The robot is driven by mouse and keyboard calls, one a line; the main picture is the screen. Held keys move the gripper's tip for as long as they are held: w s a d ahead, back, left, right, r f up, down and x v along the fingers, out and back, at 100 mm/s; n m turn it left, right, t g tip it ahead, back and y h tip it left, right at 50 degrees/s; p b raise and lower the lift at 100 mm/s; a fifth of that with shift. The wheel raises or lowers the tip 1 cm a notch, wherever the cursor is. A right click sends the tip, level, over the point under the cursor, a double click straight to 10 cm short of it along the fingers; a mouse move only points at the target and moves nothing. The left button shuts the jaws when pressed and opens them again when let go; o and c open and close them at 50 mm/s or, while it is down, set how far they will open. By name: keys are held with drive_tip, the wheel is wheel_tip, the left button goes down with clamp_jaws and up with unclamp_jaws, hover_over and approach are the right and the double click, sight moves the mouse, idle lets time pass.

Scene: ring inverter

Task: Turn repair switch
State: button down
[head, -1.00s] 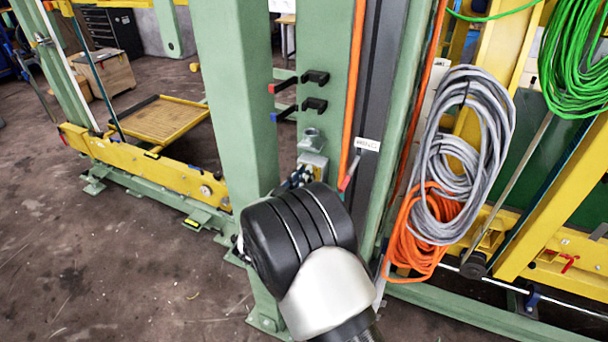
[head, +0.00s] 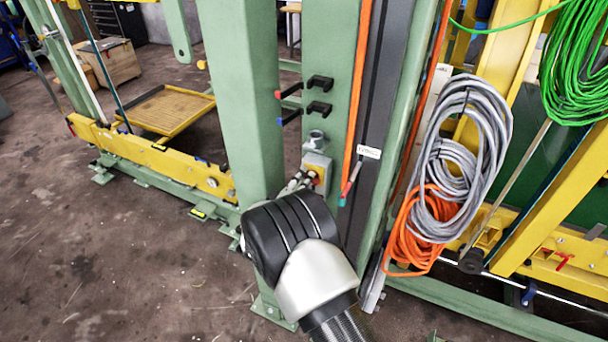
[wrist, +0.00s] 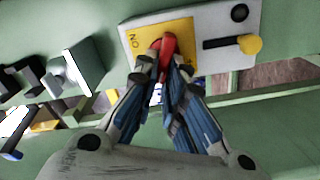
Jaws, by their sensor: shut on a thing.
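The repair switch is a red knob (wrist: 167,45) on a yellow plate (wrist: 150,38) marked ON, set in a pale grey box in the wrist view. The lettering is upside down there. My gripper (wrist: 163,64) has its two fingers closed around the knob, one on each side, hiding part of it. In the head view the switch box (head: 318,165) sits on the green post. My gripper (head: 299,181) reaches it from below, largely hidden behind my black wrist.
A yellow knob (wrist: 249,44) and a dark round button (wrist: 239,12) are beside the switch. Black hooks (head: 319,83) stick out above the box. An orange cable (head: 358,95) hangs just right. Grey cable coils (head: 470,150) hang farther right.

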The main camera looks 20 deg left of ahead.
drive_tip(key=n, duration=0.2)
drive_tip(key=n+p, duration=0.1)
drive_tip(key=n, duration=0.1)
drive_tip(key=shift+a+f+n, duration=0.1)
drive_tip(key=shift+f+n, duration=0.25)
drive_tip(key=shift+n, duration=0.05)
idle(0.4)
drive_tip(key=c, duration=1.7)
unclamp_jaws()
drive_tip(key=s, duration=0.8)
drive_tip(key=s+a, duration=0.1)
drive_tip(key=s, duration=0.3)
